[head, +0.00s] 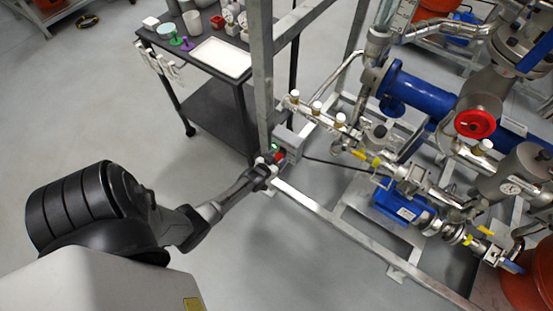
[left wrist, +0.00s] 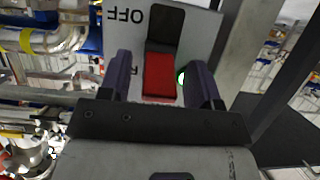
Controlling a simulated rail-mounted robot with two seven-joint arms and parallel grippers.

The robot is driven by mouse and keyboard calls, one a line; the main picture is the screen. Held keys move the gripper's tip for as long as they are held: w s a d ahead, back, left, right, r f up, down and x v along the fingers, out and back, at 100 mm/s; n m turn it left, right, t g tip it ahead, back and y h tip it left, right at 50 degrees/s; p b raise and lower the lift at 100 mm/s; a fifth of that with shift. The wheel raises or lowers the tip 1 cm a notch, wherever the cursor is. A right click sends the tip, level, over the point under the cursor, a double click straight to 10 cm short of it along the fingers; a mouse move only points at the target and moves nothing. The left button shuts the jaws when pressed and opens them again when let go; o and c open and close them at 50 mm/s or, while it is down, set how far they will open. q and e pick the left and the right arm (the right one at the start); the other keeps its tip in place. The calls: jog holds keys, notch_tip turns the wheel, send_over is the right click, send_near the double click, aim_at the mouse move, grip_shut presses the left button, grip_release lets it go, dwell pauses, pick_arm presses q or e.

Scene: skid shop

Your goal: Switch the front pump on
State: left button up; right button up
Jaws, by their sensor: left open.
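The grey switch box (head: 290,140) is fixed to the upright post of the skid frame. In the left wrist view its plate (left wrist: 200,35) carries a red rocker (left wrist: 160,74) below a dark recess, with OFF lettering beside it. A green lamp (left wrist: 181,77) glows, partly hidden by a finger; it also shows in the head view (head: 275,147). My left gripper (head: 268,166) is open at the box, its fingers on either side of the rocker; contact cannot be told. The blue front pump (head: 400,207) sits low on the skid. My right gripper is out of view.
The steel post (head: 263,75) rises right beside the box. A dark cart (head: 215,85) with a white tray (head: 221,58) and small items stands behind it. Pipes and valves, including a red handwheel (head: 475,124), fill the right.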

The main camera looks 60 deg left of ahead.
pick_arm(q)
jog(key=shift+s, duration=0.1)
jog(key=shift+s+d+r, duration=0.15)
jog(key=shift+s+r, duration=0.05)
jog(key=shift+s, duration=0.05)
jog(key=p+v, duration=0.5)
jog(key=v, duration=0.8)
